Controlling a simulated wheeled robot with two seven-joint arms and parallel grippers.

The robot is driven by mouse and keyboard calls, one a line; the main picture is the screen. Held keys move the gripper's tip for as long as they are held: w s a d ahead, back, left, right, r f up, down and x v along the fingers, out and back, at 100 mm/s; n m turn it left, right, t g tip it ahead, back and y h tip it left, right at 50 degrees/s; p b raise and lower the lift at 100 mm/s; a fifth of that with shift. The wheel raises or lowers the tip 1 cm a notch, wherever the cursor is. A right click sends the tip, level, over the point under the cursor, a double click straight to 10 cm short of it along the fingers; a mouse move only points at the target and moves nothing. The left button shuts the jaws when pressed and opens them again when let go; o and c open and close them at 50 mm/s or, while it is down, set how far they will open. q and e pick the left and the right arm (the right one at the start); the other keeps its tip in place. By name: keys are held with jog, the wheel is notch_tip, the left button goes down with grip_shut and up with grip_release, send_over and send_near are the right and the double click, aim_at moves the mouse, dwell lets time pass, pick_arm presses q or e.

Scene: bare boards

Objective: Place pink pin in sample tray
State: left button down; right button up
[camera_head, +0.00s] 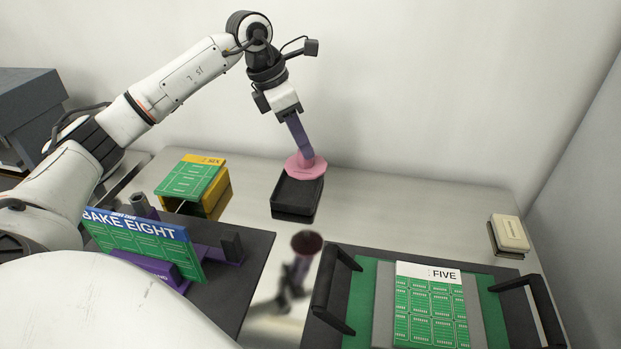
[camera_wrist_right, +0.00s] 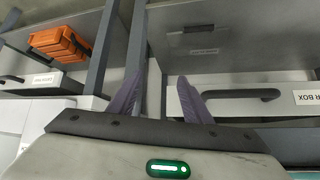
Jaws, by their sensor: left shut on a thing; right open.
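The pink pin (camera_head: 306,168) shows as a wide pink disc in the head view. My left gripper (camera_head: 302,150), with purple fingers pointing down, is shut on it. The tray's inside looks dark and empty. My right gripper (camera_wrist_right: 161,95) is open and empty in the right wrist view, away from the pin.
A green and yellow box (camera_head: 217,196) stands left of the tray. A blue-labelled green board (camera_head: 140,232) is on a dark mat at left. A black-handled tray with a green board (camera_head: 430,305) is at front right. A cream block (camera_head: 510,233) sits far right. An orange bin (camera_wrist_right: 60,43) shows in the right wrist view.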

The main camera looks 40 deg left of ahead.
pick_arm(q)
jog(key=f, duration=0.4)
jog(key=shift+s+a+f, duration=0.1)
jog(key=shift+s+f, duration=0.1)
jog(key=shift+s, duration=0.2)
jog(key=shift+f, duration=2.2)
jog(key=shift+f, duration=0.2)
jog(key=c, duration=1.5)
grip_release()
jog(key=shift+r, duration=0.1)
jog(key=shift+o, duration=0.2)
send_near(299, 159)
jog(key=f, duration=0.2)
jog(key=shift+s+a+f, duration=0.2)
jog(key=shift+s+f, duration=0.05)
jog(key=shift+s, duration=0.05)
